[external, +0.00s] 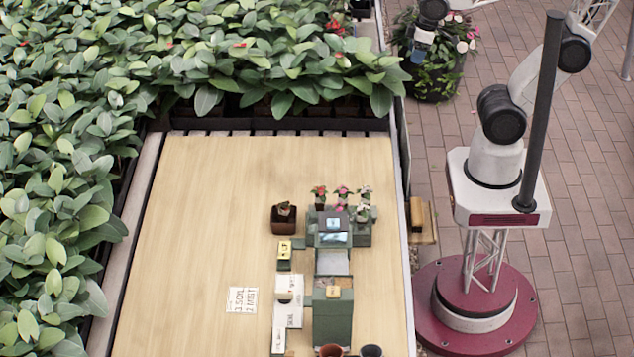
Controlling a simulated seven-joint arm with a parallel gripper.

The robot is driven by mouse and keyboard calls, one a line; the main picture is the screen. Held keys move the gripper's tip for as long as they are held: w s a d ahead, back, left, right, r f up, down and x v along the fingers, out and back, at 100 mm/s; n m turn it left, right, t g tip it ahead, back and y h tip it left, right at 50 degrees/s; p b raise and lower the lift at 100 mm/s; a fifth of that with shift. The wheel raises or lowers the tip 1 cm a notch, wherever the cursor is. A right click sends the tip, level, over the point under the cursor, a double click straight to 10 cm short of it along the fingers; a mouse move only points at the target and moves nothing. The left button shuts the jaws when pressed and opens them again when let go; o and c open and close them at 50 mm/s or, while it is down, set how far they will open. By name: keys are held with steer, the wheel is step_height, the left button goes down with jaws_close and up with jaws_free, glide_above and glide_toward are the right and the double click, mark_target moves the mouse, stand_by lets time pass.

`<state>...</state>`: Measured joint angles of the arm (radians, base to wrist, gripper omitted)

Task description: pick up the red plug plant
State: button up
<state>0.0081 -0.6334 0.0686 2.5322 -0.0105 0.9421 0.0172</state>
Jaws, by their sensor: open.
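Several small plug plants stand in a row at the back of a green tray or stand on the wooden table. The leftmost has red blooms and looks like the red plug plant (319,192). A pinkish plug plant (343,192) and a pale one (364,192) stand to its right. My gripper (421,55) is at the top of the view, beyond the table's right edge and far from the plants. It is open, with nothing seen between its fingers; the fingertips are small and hard to make out.
A green machine with a screen (333,238) stands just in front of the plants. A brown box with a plant (284,218) is left of them. Pots (331,350) stand at the front edge. Dense foliage (60,150) borders the left and back. The table's left half (210,210) is mostly clear.

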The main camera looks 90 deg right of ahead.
steer(key=n+g, duration=0.3)
steer(key=n, duration=1.5)
glide_above(318, 192)
step_height(318, 192, down, 22)
steer(key=shift+s+d+f, duration=0.15)
steer(key=shift+f, duration=0.05)
steer(key=shift+a+f, duration=0.25)
steer(key=shift+a, duration=0.05)
steer(key=shift+f, duration=1.3)
